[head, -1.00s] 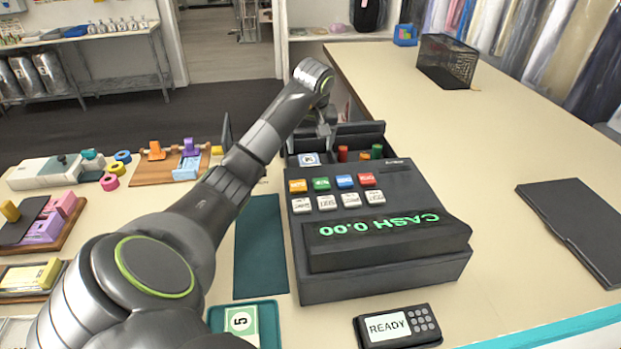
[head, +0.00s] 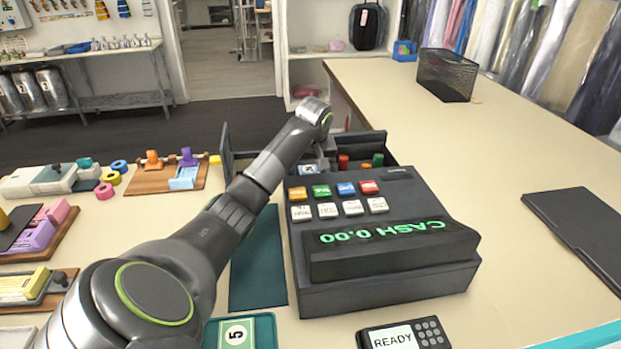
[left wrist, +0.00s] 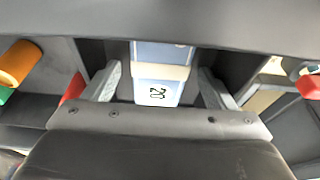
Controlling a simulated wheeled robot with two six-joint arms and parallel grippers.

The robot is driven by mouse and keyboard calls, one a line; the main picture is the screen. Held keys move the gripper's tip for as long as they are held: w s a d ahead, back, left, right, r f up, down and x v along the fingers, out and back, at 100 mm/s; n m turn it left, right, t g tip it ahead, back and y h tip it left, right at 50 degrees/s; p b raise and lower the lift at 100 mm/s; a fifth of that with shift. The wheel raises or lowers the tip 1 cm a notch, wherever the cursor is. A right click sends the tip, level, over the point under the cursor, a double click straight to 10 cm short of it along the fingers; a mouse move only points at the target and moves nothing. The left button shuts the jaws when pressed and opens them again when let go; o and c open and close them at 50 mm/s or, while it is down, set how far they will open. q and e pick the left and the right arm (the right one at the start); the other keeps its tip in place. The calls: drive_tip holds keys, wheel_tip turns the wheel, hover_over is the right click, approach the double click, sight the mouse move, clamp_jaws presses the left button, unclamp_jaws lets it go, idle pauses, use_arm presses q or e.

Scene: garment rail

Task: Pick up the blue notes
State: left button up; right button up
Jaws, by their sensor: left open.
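The blue notes (head: 309,170) lie in a compartment of the open cash drawer (head: 372,141) behind the register. In the left wrist view, the blue notes (left wrist: 158,92) show a pale band and the number 20. My left gripper (head: 324,160) reaches down into the drawer beside them, its fingertips partly hidden in the head view. In the left wrist view my left gripper (left wrist: 160,88) is open, with one finger on each side of the notes and a gap on both sides. My right gripper is in neither view.
The black register (head: 385,245) stands in front of the drawer. Red and green rolls (head: 343,161) sit in neighbouring compartments. A green note with a 5 lies in a teal tray (head: 268,325). The counter to the right is mostly clear, with a wire basket (head: 447,75).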

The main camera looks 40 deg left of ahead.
use_arm(q)
drive_tip(key=c, duration=1.1)
drive_tip(key=shift+r, duration=0.55)
wheel_tip(320, 180, up, 3)
drive_tip(key=shift+r+b, duration=0.2)
drive_tip(key=shift+b, duration=0.35)
wheel_tip(320, 180, up, 4)
drive_tip(key=shift+f+p, duration=0.15)
drive_tip(key=shift+p, duration=1.1)
drive_tip(key=shift+r+p, duration=3.45)
drive_tip(key=shift+p, duration=0.2)
